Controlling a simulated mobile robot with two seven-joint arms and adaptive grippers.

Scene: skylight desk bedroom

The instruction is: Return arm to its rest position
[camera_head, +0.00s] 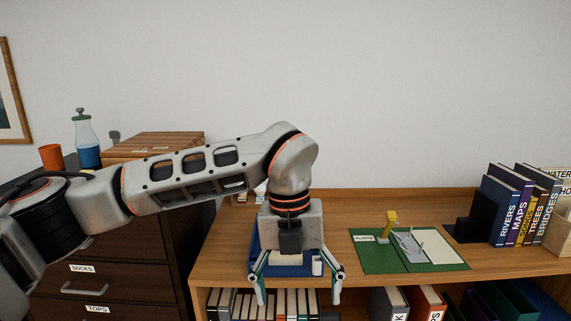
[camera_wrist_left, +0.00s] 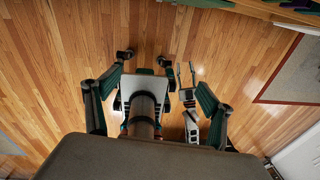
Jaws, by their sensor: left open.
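My left arm (camera_head: 200,175) reaches in from the left across the head view and bends down at the wrist over the front of the wooden desk. My left gripper (camera_head: 298,287) points down with its two fingers spread wide apart and nothing between them. In the head view it overlaps a blue item (camera_head: 254,262) on the desk, which is mostly hidden behind the wrist. The left wrist view looks down past the fingers at the wooden floor (camera_wrist_left: 50,60).
The desk (camera_head: 210,262) holds a green mat (camera_head: 372,263) with a yellow item (camera_head: 389,225), and upright books (camera_head: 510,207) at the right. Books fill the shelf below. A dark dresser (camera_head: 130,288) at the left carries a blue-filled bottle (camera_head: 87,150), an orange cup (camera_head: 51,157) and a wooden box (camera_head: 155,144).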

